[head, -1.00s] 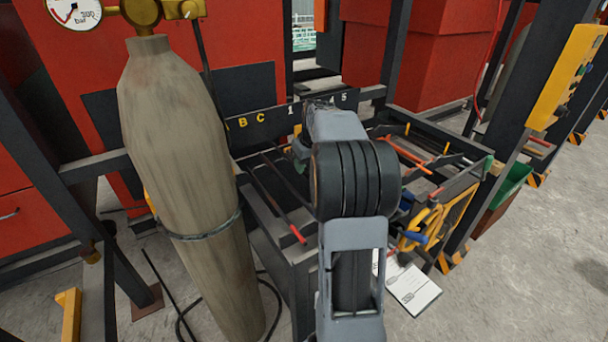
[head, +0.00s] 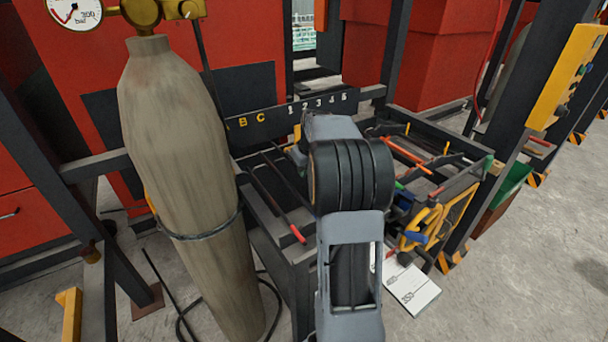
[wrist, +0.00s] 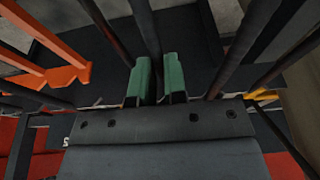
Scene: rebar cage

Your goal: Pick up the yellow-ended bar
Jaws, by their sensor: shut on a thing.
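My gripper (wrist: 159,76) shows in the wrist view with two green finger pads. It is shut on a dark bar (wrist: 145,28), which runs from the top edge down between the pads. The held bar's ends are out of sight, so I cannot tell its end colour. A small yellow piece (wrist: 266,97) shows to the right of the gripper. In the head view my arm hides the gripper and the held bar. A yellow part (head: 295,157) shows just left of the arm, but I cannot tell whether it is a bar end.
Other dark bars (wrist: 240,50) run close on both sides. A red-ended bar (head: 300,234) lies left of my arm in the head view. A tall gas cylinder (head: 180,170) stands at left. A labelled board (head: 270,118) crosses behind. Uprights (head: 395,45) stand around the rack.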

